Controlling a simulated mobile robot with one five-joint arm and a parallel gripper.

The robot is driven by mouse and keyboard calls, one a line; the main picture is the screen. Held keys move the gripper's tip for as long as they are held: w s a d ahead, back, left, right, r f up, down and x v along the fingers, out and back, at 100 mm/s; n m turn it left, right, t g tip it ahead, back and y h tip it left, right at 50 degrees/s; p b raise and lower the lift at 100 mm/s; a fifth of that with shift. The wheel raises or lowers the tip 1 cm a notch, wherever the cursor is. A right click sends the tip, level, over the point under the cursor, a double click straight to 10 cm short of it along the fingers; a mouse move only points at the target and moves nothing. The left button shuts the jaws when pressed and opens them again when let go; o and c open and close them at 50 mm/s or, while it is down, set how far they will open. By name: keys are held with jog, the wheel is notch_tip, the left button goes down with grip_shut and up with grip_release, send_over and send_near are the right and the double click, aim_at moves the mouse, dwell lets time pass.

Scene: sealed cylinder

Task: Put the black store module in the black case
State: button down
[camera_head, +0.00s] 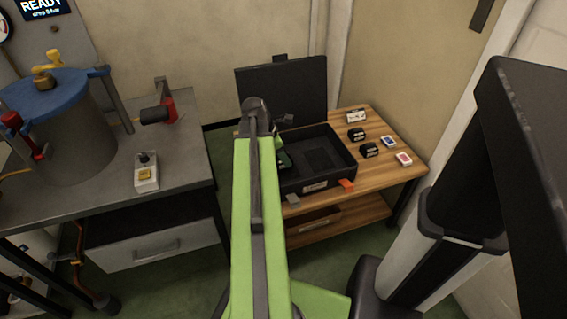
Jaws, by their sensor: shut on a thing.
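The black case (318,177) stands open on the wooden table, its lid (306,85) raised at the back. My gripper (281,146) is over the left part of the case, largely hidden behind my green arm. It is shut on a small dark thing with a greenish edge (284,160), low at the case's left side. I cannot tell whether this thing touches the case floor, nor read any marking on it. Two black modules with pale labels, one farther back (356,134) and one nearer (369,150), lie on the table right of the case.
A white module (356,117), a blue card (388,142) and a red card (403,159) lie on the wooden table (390,175). An orange block (346,185) is at the case's front. A grey bench (190,150) with a blue-lidded cylinder (75,130) stands left.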

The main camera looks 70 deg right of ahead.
notch_tip(320, 180, down, 2)
jog(key=shift+f+b, duration=0.2)
jog(key=shift+b, duration=0.25)
jog(key=shift+r, duration=0.25)
jog(key=shift+f, duration=0.15)
jog(key=c, duration=0.7)
grip_release()
jog(key=shift+r+p, duration=0.55)
jog(key=shift+p, duration=0.05)
jog(key=p+v, duration=1)
jog(key=v, duration=0.1)
jog(key=shift+w+a, duration=0.15)
jog(key=shift+w, duration=0.05)
